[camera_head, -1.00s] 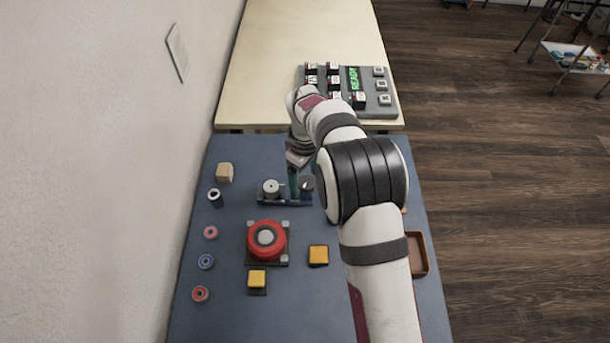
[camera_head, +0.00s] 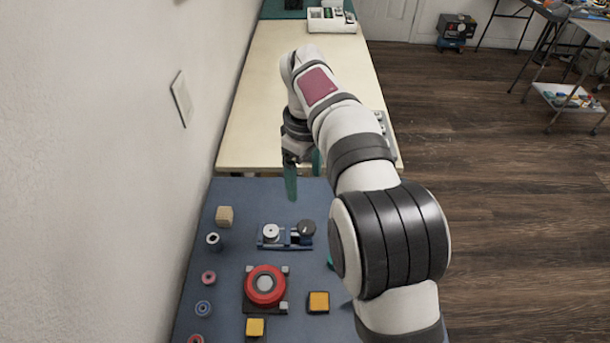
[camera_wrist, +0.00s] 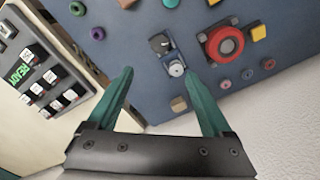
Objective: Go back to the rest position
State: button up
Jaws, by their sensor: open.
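My gripper (camera_head: 303,175) is open and empty, raised above the back edge of the blue mat in the head view. Its two teal fingers (camera_wrist: 160,95) stand wide apart in the wrist view, with nothing between them. Below and in front of it, a blue fixture (camera_head: 285,237) with a silver knob and a dark knob lies on the mat. My arm stretches across the right of the head view and hides part of the mat and the panel behind it.
A red round button (camera_head: 265,284), two yellow blocks (camera_head: 318,301), a wooden cube (camera_head: 224,216) and several small rings (camera_head: 208,278) lie on the blue mat (camera_head: 240,195). A panel reading READY (camera_wrist: 30,80) stands on the cream table (camera_head: 250,110). A wall bounds the left side.

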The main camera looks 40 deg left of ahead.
dwell(0.3)
jog(key=d+r+m, duration=0.4)
jog(key=d+m, duration=0.3)
jog(key=d, duration=0.6)
jog(key=d+r+m, duration=0.3)
jog(key=d+m, duration=0.3)
jog(key=d, duration=0.8)
jog(key=s+d+f+m+y, duration=0.1)
jog(key=s+d+f+m, duration=0.1)
jog(key=s+d+m, duration=0.4)
jog(key=s+d+f+m, duration=0.3)
jog(key=s+d+m, duration=0.3)
jog(key=s, duration=0.3)
jog(key=shift+f+y, duration=0.3)
jog(key=shift+y, duration=0.1)
